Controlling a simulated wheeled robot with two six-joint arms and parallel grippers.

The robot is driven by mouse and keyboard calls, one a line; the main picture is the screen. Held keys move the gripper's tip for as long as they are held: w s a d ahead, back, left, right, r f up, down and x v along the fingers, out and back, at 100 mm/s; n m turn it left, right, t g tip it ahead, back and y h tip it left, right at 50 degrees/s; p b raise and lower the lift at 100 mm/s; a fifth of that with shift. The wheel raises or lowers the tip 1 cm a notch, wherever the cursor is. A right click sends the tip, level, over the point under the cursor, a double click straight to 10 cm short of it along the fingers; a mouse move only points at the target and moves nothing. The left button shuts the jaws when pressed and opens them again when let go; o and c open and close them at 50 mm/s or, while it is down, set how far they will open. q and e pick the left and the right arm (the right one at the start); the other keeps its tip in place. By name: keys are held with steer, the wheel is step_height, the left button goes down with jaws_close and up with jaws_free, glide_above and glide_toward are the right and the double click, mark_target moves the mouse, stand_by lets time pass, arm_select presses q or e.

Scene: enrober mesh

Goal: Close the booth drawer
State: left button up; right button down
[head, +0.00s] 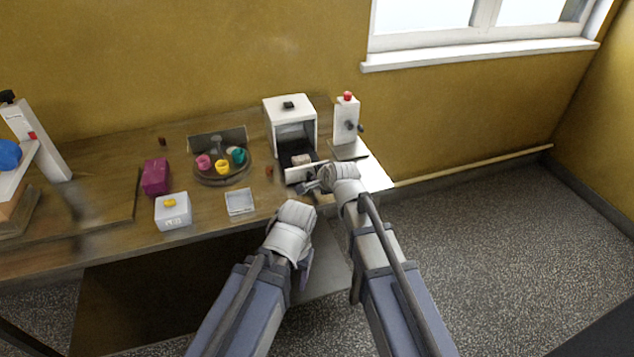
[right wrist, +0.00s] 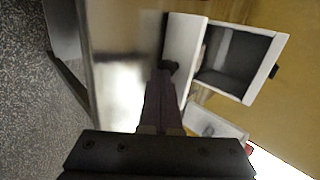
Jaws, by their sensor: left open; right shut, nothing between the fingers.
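The booth (head: 290,107) is a white box with a dark opening, at the back right of the table; it also shows in the right wrist view (right wrist: 277,50). Its drawer (head: 297,175) is pulled out toward me, with a small pinkish block (head: 301,159) in it. In the right wrist view, the white drawer front (right wrist: 184,45) has a dark knob (right wrist: 171,67). My right gripper (head: 308,187) is shut and empty, its tips at the drawer front near the knob; I cannot tell whether they touch. My left gripper (head: 306,262) is open, low before the table edge, its fingers mostly hidden.
A white post with a red top (head: 346,120) stands right of the booth. Left of it are a round tray (head: 223,181) with coloured cups, a small pale square (head: 240,202), a white box (head: 173,212) and a magenta block (head: 155,177). The floor at right is clear.

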mark_target(303, 159)
steer(key=w+a, duration=0.1)
steer(key=w, duration=0.3)
steer(key=w+a, duration=0.1)
steer(key=w, duration=0.3)
steer(key=w+a, duration=0.2)
steer(key=w, duration=0.2)
steer(key=shift+w, duration=0.35)
arm_select(q)
steer(key=shift+s, duration=0.1)
arm_select(e)
steer(key=shift+r, duration=0.1)
steer(key=shift+w, duration=0.1)
steer(key=shift+s+d, duration=0.2)
steer(key=shift+s, duration=0.35)
steer(key=s, duration=0.1)
steer(key=s+d, duration=0.1)
steer(key=s+p, duration=0.1)
steer(key=s, duration=0.1)
steer(key=shift+d+r, duration=0.2)
steer(key=shift+r, duration=0.2)
arm_select(q)
step_height(303, 159, up, 7)
steer(key=a+p, duration=0.1)
steer(key=p, duration=0.5)
steer(key=shift+s, duration=0.2)
arm_select(e)
steer(key=v, duration=0.8)
steer(key=shift+s+r, duration=0.25)
steer(key=shift+s, duration=0.05)
steer(key=shift+d, duration=0.15)
